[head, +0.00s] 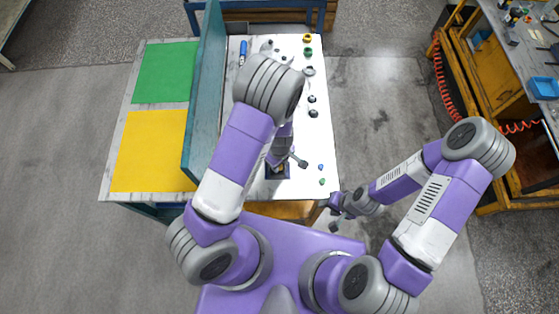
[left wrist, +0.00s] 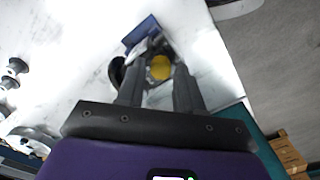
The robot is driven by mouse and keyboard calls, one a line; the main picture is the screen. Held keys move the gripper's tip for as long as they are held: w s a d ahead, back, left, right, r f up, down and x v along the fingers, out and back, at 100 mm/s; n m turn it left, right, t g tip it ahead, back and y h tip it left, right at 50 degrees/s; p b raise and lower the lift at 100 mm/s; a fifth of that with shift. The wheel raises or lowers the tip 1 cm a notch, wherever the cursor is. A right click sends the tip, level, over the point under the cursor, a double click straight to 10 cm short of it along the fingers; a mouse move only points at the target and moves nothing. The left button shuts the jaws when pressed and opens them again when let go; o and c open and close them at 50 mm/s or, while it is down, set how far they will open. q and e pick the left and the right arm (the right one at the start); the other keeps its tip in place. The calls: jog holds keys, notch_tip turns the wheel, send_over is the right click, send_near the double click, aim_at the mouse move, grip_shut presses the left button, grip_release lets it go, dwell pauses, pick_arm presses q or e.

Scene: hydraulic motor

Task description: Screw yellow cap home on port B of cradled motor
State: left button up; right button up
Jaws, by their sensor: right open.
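A yellow cap (left wrist: 160,68) shows in the left wrist view, between the fingertips of my left gripper (left wrist: 160,72). The dark motor (left wrist: 152,48) is partly visible around it, beside a blue part (left wrist: 140,33) that may belong to the cradle. The fingers stand on both sides of the cap; I cannot tell whether they touch it or how it sits on the port. In the head view my left arm covers most of the motor, and a dark base (head: 277,173) shows under it. My right gripper (head: 334,212) is open and empty, off the table's front right corner.
A teal panel (head: 204,95) stands upright left of my left arm, with a green mat (head: 165,72) and a yellow mat (head: 148,150) beyond. A yellow ring (head: 307,38), a green ring (head: 308,52) and several small parts line the table's right side. A blue-handled tool (head: 243,50) lies behind.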

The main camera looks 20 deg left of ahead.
dwell(0.7)
pick_arm(q)
grip_shut()
jog(key=m, duration=0.3)
jog(key=shift+f, duration=0.15)
jog(key=m, duration=0.2)
jog(key=shift+m, duration=0.4)
